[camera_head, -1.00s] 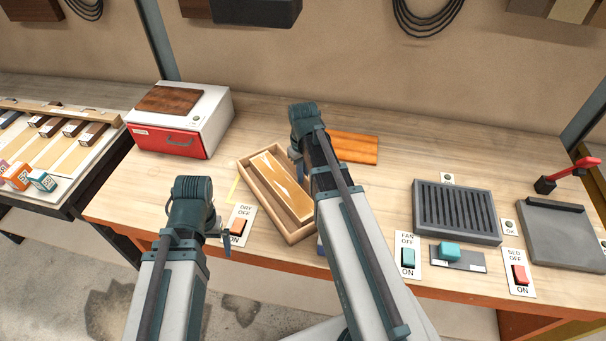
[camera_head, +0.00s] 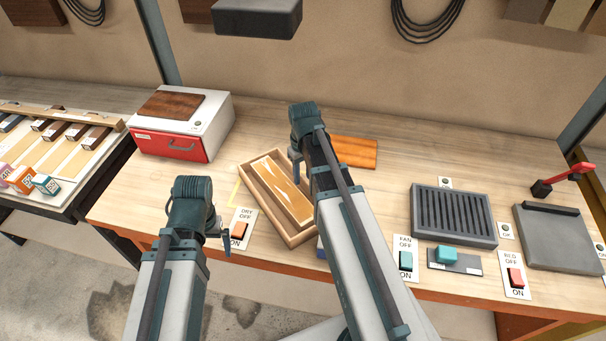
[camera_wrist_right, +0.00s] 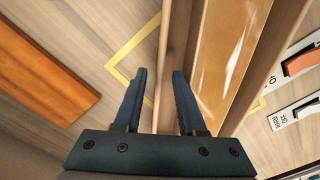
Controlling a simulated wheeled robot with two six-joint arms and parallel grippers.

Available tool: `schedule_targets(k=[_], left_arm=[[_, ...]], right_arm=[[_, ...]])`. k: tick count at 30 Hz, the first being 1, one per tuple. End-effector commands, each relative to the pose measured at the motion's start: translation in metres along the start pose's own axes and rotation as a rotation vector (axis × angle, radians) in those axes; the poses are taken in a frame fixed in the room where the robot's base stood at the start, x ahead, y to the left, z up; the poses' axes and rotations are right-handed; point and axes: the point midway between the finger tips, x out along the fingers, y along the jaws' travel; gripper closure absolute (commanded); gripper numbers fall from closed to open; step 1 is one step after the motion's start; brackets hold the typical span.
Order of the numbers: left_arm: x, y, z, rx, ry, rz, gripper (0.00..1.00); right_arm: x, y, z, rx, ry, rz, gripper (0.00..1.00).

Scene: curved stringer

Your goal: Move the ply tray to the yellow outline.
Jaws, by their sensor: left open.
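The ply tray (camera_head: 253,190) is a long, shallow wooden box on the bench, holding a glossy light-brown ply piece (camera_head: 279,188). It lies at a slant. The yellow outline (camera_head: 234,191) shows at its left in the head view. In the right wrist view an outline corner (camera_wrist_right: 112,66) shows beside the tray wall (camera_wrist_right: 180,60), and a bit of yellow shows past the other side. My right gripper (camera_wrist_right: 159,75) is open over the tray's far long wall, which passes between its fingers. My left gripper (camera_head: 227,246) is open and empty near the DRY switch, apart from the tray.
An orange-brown board (camera_head: 354,152) lies behind my right arm. The DRY switch (camera_head: 240,229) stands close to the tray's front side. A red-fronted box (camera_head: 170,145) is at the back left. A slotted grey unit (camera_head: 453,213) and the FAN switch (camera_head: 405,258) are to the right.

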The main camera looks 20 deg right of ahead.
Motion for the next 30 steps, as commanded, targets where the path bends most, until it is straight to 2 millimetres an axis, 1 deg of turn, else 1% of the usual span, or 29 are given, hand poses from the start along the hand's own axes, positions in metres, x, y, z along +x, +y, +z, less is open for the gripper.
schedule_targets(k=[1,12,15,18,21,26,28,29,30], left_arm=[[-0.013,-0.001,0.001,0.000,0.000,0.000,0.00],[-0.069,-0.007,0.004,0.000,0.000,0.000,0.00],[-0.084,-0.008,0.005,0.001,0.000,0.000,0.00],[-0.094,-0.009,0.005,0.002,0.000,0.000,0.00],[-0.099,-0.009,0.006,0.002,0.000,0.000,0.00],[-0.100,-0.009,0.006,0.002,0.000,0.000,0.00],[-0.099,-0.009,0.006,0.002,0.000,0.000,0.00],[-0.099,-0.009,0.006,0.002,0.000,0.000,0.00],[-0.099,-0.009,0.006,0.002,0.000,0.000,0.00]], right_arm=[[-0.013,0.000,0.000,0.000,0.000,0.000,0.60],[-0.070,0.000,0.000,0.000,0.000,0.000,0.60],[-0.084,0.000,0.000,0.000,0.000,0.000,0.60],[-0.094,0.000,0.000,0.000,0.000,0.000,0.60],[-0.100,0.000,0.000,0.000,0.000,0.000,0.60],[-0.100,0.000,0.000,0.000,0.000,0.000,0.60],[-0.099,-0.009,0.002,-0.006,-0.002,0.002,0.60],[-0.099,-0.016,0.004,-0.012,-0.005,0.004,0.60],[-0.099,-0.030,0.008,-0.022,-0.009,0.007,0.60]])
